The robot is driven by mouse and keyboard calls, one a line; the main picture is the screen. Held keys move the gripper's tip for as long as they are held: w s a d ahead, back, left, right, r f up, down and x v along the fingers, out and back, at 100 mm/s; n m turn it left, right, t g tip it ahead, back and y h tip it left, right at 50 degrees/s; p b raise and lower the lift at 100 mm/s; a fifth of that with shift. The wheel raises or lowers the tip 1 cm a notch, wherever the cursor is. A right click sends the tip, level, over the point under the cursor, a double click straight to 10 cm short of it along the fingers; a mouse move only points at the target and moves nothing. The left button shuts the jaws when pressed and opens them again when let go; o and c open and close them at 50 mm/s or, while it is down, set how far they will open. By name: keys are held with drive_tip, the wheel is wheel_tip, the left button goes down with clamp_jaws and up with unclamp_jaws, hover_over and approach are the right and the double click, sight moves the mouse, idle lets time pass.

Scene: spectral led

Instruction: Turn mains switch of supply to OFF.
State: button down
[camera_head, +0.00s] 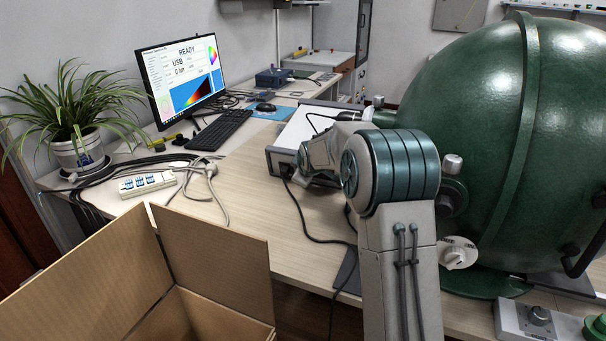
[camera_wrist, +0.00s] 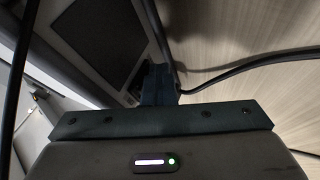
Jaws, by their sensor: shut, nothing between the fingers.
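The supply appears to be the grey-white box (camera_head: 303,124) on the bench, partly hidden behind my arm in the head view. In the wrist view, a grey housing with a dark panel (camera_wrist: 98,42) fills the upper left; it may be the same box. My gripper (camera_wrist: 159,85) is shut and empty in the wrist view, its dark fingers together beside this housing and close to a black cable. Whether the fingers touch the housing is unclear. I cannot make out the mains switch or its position in either view.
A black cable (camera_wrist: 255,67) crosses the bench near my fingers. A large green sphere (camera_head: 490,130) stands to the right of my arm. An open cardboard box (camera_head: 215,265) is in front at left. A monitor (camera_head: 185,75), keyboard (camera_head: 220,130) and power strip (camera_head: 147,184) lie left.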

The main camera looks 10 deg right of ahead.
drive_tip(key=s+b, duration=0.1)
drive_tip(key=s+a+f+b, duration=0.1)
drive_tip(key=b, duration=0.1)
drive_tip(key=shift+s+a+f, duration=0.15)
drive_tip(key=shift+s+f, duration=0.05)
drive_tip(key=shift+s, duration=0.05)
drive_tip(key=s+f+p+v, duration=0.1)
drive_tip(key=v, duration=0.9)
drive_tip(key=shift+a+p, duration=0.3)
drive_tip(key=shift+a, duration=0.15)
drive_tip(key=shift+s, duration=0.15)
drive_tip(key=s+r+m+g+p, duration=0.2)
drive_tip(key=s+r+p, duration=0.3)
drive_tip(key=s, duration=0.6)
drive_tip(key=s+r+m+g+p, duration=0.2)
drive_tip(key=s+r+m+p, duration=0.3)
drive_tip(key=s, duration=0.7)
drive_tip(key=s+r+m+g+p, duration=0.2)
drive_tip(key=s+r+m+p, duration=0.1)
drive_tip(key=s+p, duration=0.6)
drive_tip(key=s+r, duration=0.1)
drive_tip(key=s, duration=0.2)
drive_tip(key=shift+s+d+r+m+g, duration=0.2)
drive_tip(key=shift+d+r+m+g, duration=0.1)
drive_tip(key=shift+r+m, duration=0.1)
